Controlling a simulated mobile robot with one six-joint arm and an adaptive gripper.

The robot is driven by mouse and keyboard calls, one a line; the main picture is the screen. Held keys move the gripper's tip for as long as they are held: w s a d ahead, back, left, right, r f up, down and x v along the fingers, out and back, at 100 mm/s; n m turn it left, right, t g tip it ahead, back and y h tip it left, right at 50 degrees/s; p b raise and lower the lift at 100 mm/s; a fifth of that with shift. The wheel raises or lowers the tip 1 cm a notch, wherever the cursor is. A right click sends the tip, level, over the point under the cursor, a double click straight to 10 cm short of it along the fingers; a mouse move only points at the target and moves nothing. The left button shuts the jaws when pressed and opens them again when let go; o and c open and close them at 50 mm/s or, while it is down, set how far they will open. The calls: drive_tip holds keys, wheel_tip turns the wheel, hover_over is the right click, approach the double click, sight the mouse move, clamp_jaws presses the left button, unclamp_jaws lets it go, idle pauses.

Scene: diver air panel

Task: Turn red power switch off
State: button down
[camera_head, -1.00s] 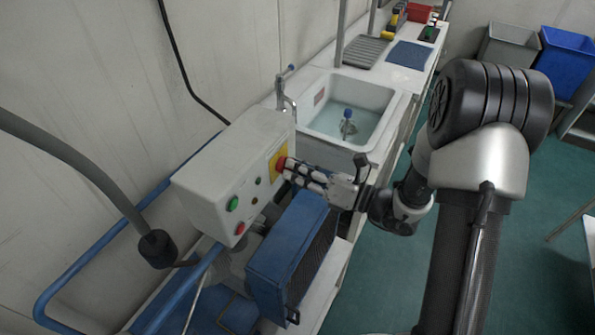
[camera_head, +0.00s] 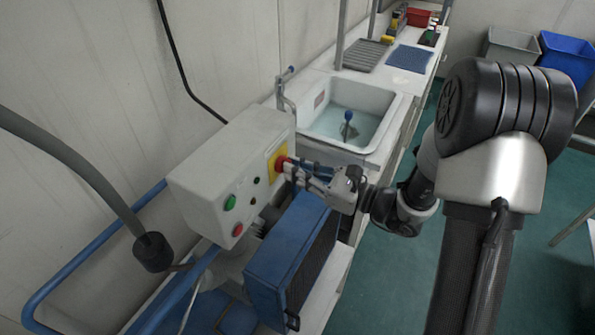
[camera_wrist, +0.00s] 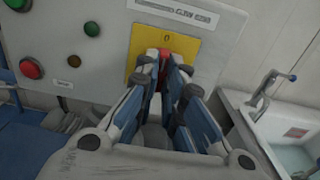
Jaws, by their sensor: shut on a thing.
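The red power switch (camera_head: 280,163) sits on a yellow plate (camera_wrist: 195,47) on the front of a pale control box (camera_head: 225,165). A "0" shows at the top of the plate in the wrist view. My gripper (camera_head: 288,168) is at the box's right end, its fingers shut on the red switch from both sides. In the wrist view the fingers (camera_wrist: 165,70) meet around the red switch (camera_wrist: 168,53) and hide most of it. I cannot tell the switch's exact angle.
A green button (camera_head: 230,202) and a red button (camera_head: 237,230) are on the box's left part. A blue case (camera_head: 285,255) stands below my gripper. A sink (camera_head: 350,115) with a tap lies behind. A grey hose hangs at left.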

idle(0.3)
drive_tip(key=c, duration=1.7)
unclamp_jaws()
drive_tip(key=v, duration=1.2)
